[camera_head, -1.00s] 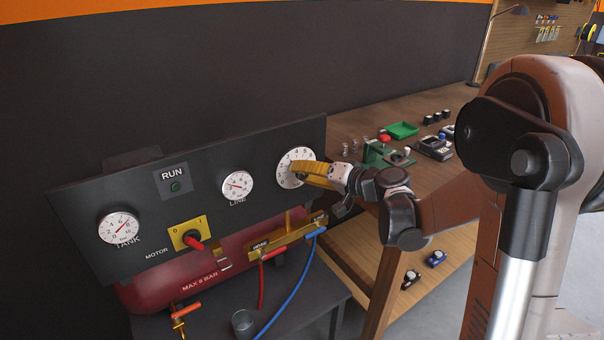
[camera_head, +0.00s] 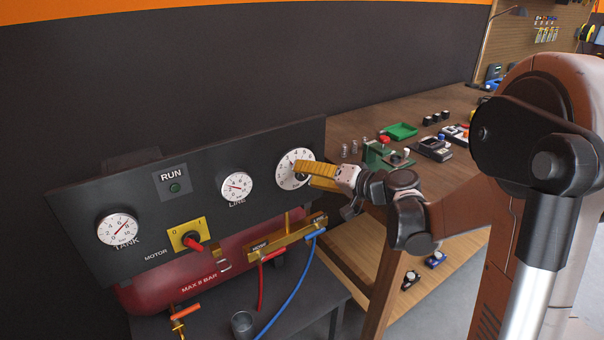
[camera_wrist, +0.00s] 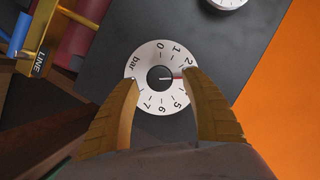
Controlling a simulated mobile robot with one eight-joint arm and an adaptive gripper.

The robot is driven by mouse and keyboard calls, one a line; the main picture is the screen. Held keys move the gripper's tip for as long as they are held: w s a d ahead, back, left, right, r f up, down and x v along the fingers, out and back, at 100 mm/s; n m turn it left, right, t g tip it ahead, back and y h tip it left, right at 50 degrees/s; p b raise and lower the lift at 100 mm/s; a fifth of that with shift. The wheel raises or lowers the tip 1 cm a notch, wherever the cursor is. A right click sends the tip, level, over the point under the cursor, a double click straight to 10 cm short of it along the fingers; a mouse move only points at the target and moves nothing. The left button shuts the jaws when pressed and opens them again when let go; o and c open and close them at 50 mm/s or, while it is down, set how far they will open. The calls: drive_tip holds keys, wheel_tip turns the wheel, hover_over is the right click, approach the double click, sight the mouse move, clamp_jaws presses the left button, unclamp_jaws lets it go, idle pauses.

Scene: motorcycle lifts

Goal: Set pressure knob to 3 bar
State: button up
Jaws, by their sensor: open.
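The pressure knob is a small dark round knob (camera_wrist: 158,78) at the centre of a white numbered dial (camera_wrist: 146,100) marked "bar". Its red mark points right in the wrist view, between the visible 2 and the 5. The numbers between are hidden behind my right finger. In the head view the dial (camera_head: 286,170) is at the right end of the dark panel. My gripper (camera_wrist: 161,77) is open, with a yellow finger on each side of the knob and gaps between. In the head view my gripper (camera_head: 312,174) is just in front of the dial.
The dark panel (camera_head: 75,195) also carries a LINE gauge (camera_head: 237,187), a TANK gauge (camera_head: 118,230) and a yellow motor switch (camera_head: 187,235). A red tank (camera_head: 170,290) and hoses are below. A wooden bench (camera_head: 365,125) with several tools stands behind my arm.

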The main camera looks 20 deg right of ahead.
drive_tip(key=v, duration=1)
drive_tip(key=shift+a, duration=0.15)
drive_tip(key=s+a+f+n+g+h, duration=0.2)
drive_tip(key=s+a+f+g+h, duration=0.2)
drive_tip(key=s+a, duration=0.55)
drive_tip(key=s+d+h, duration=0.1)
drive_tip(key=s+h, duration=0.1)
drive_tip(key=s, duration=0.3)
drive_tip(key=s+d+f+n+g+h, duration=0.1)
drive_tip(key=s+h, duration=0.2)
drive_tip(key=s, duration=0.3)
drive_tip(key=shift+d+f+n, duration=0.2)
drive_tip(key=shift+d+n, duration=0.1)
drive_tip(key=shift+d, duration=0.1)
drive_tip(key=shift+s, duration=0.1)
idle(0.9)
